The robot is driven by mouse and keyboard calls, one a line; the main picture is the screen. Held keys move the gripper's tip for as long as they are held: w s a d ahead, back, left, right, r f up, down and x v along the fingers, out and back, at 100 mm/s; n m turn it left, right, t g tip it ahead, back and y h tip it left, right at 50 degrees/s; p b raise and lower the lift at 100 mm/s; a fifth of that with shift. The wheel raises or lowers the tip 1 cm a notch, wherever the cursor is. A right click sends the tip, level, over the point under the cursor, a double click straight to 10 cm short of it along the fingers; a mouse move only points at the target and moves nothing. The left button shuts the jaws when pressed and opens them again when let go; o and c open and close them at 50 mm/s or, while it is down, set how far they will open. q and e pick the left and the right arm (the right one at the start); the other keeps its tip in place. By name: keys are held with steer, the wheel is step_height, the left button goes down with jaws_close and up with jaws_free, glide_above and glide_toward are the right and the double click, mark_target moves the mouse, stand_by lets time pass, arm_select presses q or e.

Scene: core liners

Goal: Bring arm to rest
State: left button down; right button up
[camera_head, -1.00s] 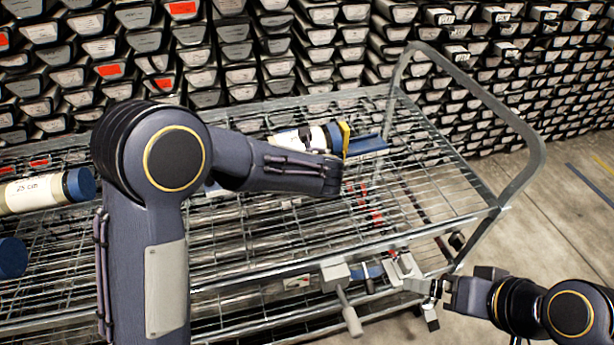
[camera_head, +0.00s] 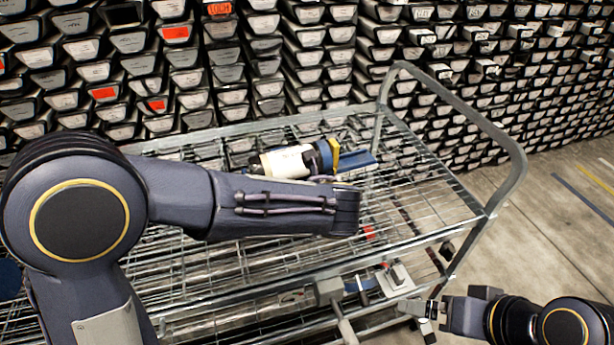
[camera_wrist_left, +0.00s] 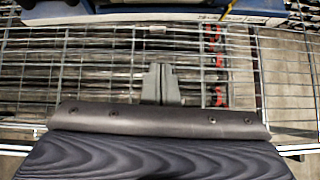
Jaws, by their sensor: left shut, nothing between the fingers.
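My left arm reaches in from the left in the head view, over the wire cart (camera_head: 455,205), its wrist end near the cart's middle. My left gripper (camera_wrist_left: 161,84) shows in the left wrist view, its fingers together and empty above the wire shelf; in the head view its fingers are hidden by the arm. My right gripper (camera_head: 428,313) is low at the right, beside the cart's front edge; its finger gap is too small to judge.
A white core liner (camera_head: 283,161) with a dark blue end lies on the cart just behind my left forearm, by a yellow piece (camera_head: 334,153) and a blue holder (camera_head: 357,161). Racks of labelled trays (camera_head: 270,85) fill the back.

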arm_select(q)
steer(key=s+a+r+n+g+h+p, duration=0.1)
steer(key=s+a+r+n+g, duration=0.1)
steer(key=s+a+n, duration=0.5)
steer(key=s+a+r+n+g+p, duration=0.2)
steer(key=s+a+r+n, duration=0.1)
steer(key=a+n, duration=0.65)
steer(key=s+a+r+n+h+p, duration=0.1)
steer(key=s+a+n+h, duration=0.1)
steer(key=s+n, duration=0.5)
steer(key=s+a+r+n+t+h+p, duration=0.1)
steer(key=s+a+n+h, duration=0.1)
steer(key=s+n, duration=0.5)
steer(key=n+h, duration=0.1)
steer(key=n, duration=0.3)
steer(key=shift+s, duration=0.3)
